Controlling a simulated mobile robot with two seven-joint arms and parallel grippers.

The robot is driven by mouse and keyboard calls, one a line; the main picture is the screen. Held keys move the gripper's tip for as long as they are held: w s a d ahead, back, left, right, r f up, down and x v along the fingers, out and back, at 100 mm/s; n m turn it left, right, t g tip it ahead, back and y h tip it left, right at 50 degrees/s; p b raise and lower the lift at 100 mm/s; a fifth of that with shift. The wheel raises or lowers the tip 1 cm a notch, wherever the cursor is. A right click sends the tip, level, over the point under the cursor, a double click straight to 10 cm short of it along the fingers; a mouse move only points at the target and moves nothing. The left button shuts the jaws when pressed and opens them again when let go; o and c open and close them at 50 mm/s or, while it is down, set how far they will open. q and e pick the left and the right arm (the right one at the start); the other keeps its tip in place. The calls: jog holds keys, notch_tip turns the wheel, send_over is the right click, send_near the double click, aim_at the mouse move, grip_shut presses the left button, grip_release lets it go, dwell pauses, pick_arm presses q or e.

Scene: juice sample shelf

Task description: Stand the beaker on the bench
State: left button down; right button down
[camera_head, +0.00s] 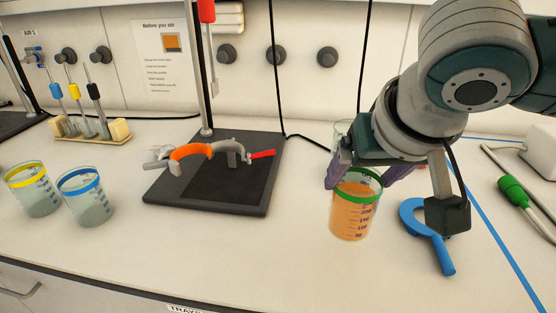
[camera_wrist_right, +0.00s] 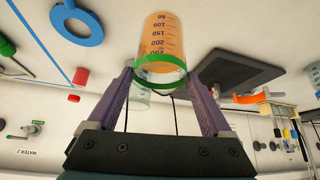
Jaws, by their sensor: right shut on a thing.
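The beaker (camera_head: 355,212) holds orange liquid and has a green band at its rim and a printed scale. It is upright over the right part of the bench (camera_head: 290,255). My right gripper (camera_head: 355,182) is shut on it near the rim, one purple finger on each side. The right wrist view shows the same beaker (camera_wrist_right: 163,40) between both fingers (camera_wrist_right: 160,100). I cannot tell whether its base touches the bench. My left gripper is in neither view.
A blue ring-shaped tool (camera_head: 443,258) lies close right of the beaker. A dark stand base (camera_head: 225,200) with an orange clamp (camera_head: 190,151) is to the left. Yellow-banded (camera_head: 34,192) and blue-banded (camera_head: 85,198) beakers stand far left. Another clear glass (camera_head: 342,128) is behind.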

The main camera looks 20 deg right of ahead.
notch_tip(320, 180, down, 5)
jog(key=shift+r+b, duration=0.15)
jog(key=shift+b, duration=0.2)
jog(key=shift+f, duration=0.2)
jog(key=shift+f, duration=0.1)
grip_release()
